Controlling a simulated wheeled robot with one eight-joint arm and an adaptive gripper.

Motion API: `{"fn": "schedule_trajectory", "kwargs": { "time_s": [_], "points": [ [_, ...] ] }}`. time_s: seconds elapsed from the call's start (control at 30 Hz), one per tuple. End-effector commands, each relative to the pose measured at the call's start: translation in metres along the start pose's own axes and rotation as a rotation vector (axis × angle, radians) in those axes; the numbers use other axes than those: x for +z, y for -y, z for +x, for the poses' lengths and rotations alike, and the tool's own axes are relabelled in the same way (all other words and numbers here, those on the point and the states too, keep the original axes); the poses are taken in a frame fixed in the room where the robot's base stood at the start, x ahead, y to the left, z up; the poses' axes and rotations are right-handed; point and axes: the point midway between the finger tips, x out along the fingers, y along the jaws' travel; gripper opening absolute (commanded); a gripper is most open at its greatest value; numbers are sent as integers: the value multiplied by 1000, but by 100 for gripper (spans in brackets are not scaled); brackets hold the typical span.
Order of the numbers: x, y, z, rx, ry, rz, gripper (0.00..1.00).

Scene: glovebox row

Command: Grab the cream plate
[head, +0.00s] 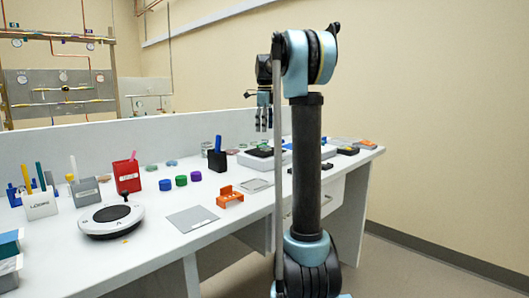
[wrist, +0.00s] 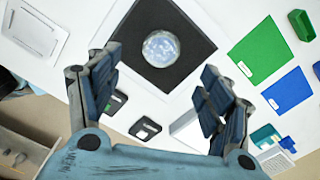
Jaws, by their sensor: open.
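No plate in view is plainly cream. A pale, off-white flat plate (wrist: 22,42) with a raised outline lies at the upper left of the wrist view; I cannot tell if it is the cream plate. A pale grey plate (head: 257,185) lies on the bench in the head view, and a plain grey plate (head: 193,219) lies nearer the front edge. My gripper (head: 264,128) hangs above the bench, fingers down. In the wrist view my gripper (wrist: 161,64) is open and empty, its fingers apart over a black square pad (wrist: 130,45) bearing a round bluish-white disc (wrist: 161,48).
In the wrist view, a green sheet (wrist: 262,52), a blue sheet (wrist: 288,90) and a green box (wrist: 301,25) lie to the right. In the head view, an orange holder (head: 230,197), a black pen cup (head: 217,161) and a round white device (head: 111,220) stand on the bench.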

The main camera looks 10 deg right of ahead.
Motion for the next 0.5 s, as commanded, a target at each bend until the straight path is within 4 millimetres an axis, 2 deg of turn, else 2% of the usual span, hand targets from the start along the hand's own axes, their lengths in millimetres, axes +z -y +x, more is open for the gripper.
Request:
{"fn": "schedule_trajectory", "kwargs": {
  "time_s": [0.1,0.37,0.5],
  "points": [
    [1,0,18,0,0,-1,73],
    [0,0,35,0,0,-1,73],
    [0,2,50,0,0,0,73]
  ]
}}
